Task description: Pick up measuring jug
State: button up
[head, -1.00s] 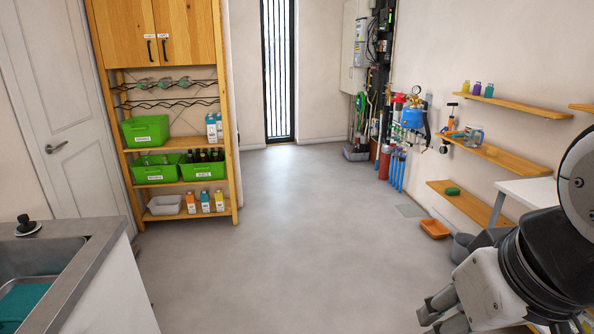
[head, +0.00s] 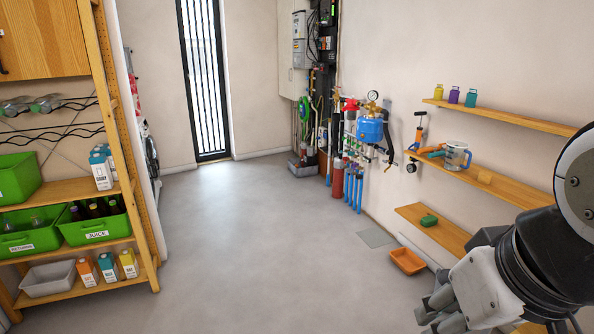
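The measuring jug (head: 456,157) is a clear, see-through vessel standing upright on the middle wooden wall shelf (head: 503,184) at the right in the head view. An orange tool lies just left of it on the same shelf. My gripper (head: 432,312) is at the lower right, low and well in front of the shelves, apart from the jug. Its grey fingers show only in part, and I cannot tell how far they are spread. Nothing is seen between them.
Above is a shelf with small coloured bottles (head: 454,95); below, one with a green item (head: 428,220). An orange tray (head: 408,261) lies on the floor under the shelves. Pipes with a blue tank (head: 370,130) stand left of them. The middle floor (head: 240,250) is clear.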

aim_at(455, 151)
jog(key=i+j+z, duration=0.1)
jog(key=i+z, duration=0.15)
jog(key=i, duration=1.6)
jog(key=i+j+z, duration=0.1)
jog(key=i+z, duration=0.3)
jog(key=i+j+z, duration=0.25)
jog(key=i+z, duration=0.2)
jog(key=i+j+z, duration=0.15)
jog(key=i+z, duration=0.25)
jog(key=i+j+z, duration=0.2)
jog(key=z, duration=0.2)
jog(key=i+j+z, duration=0.25)
jog(key=j+z, duration=0.2)
